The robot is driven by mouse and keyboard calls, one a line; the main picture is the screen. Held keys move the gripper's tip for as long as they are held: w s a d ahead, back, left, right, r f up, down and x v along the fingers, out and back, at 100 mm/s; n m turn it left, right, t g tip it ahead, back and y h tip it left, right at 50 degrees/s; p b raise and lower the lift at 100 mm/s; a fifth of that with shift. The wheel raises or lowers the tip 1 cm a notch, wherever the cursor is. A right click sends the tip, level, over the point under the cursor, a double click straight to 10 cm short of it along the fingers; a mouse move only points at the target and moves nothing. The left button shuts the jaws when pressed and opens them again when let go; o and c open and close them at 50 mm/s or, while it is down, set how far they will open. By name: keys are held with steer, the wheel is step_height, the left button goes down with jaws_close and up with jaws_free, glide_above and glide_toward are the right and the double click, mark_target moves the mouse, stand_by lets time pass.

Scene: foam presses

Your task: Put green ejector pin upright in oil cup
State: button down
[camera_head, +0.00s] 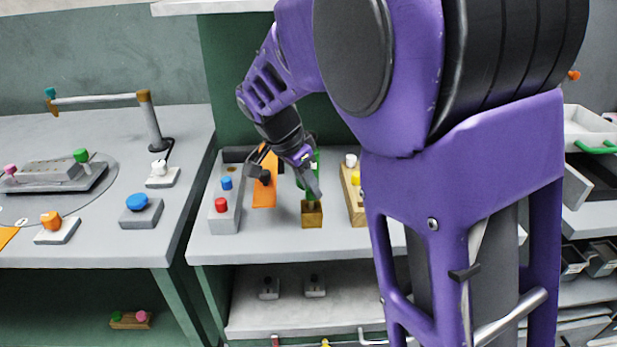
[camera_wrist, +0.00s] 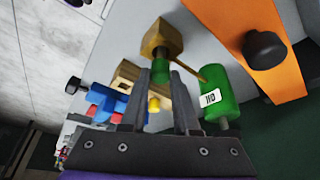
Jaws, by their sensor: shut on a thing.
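My gripper (camera_head: 310,188) is low over the table, just above a small brass-brown block, the oil cup (camera_head: 312,215). In the wrist view my gripper (camera_wrist: 161,72) is shut on the green ejector pin (camera_wrist: 161,71), a short green cylinder between the fingertips. The pin's far end meets the oil cup (camera_wrist: 163,40) in the picture; whether it is inside the cup or only over it I cannot tell. In the camera_head view the fingers hide much of the pin. A labelled green bottle (camera_wrist: 211,105) with a thin spout stands close to the right finger.
Left of the cup is an orange mat (camera_head: 265,192) with a black knob. A grey block (camera_head: 226,207) with red and blue pegs stands farther left. A wooden block (camera_head: 353,202) with white and yellow pegs stands close on the right. The table's front strip is clear.

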steer(key=shift+f, duration=0.7)
steer(key=c, duration=0.6)
jaws_free()
steer(key=p+v, duration=0.3)
steer(key=v, duration=1.4)
steer(key=shift+r, duration=0.25)
steer(key=shift+r, duration=0.1)
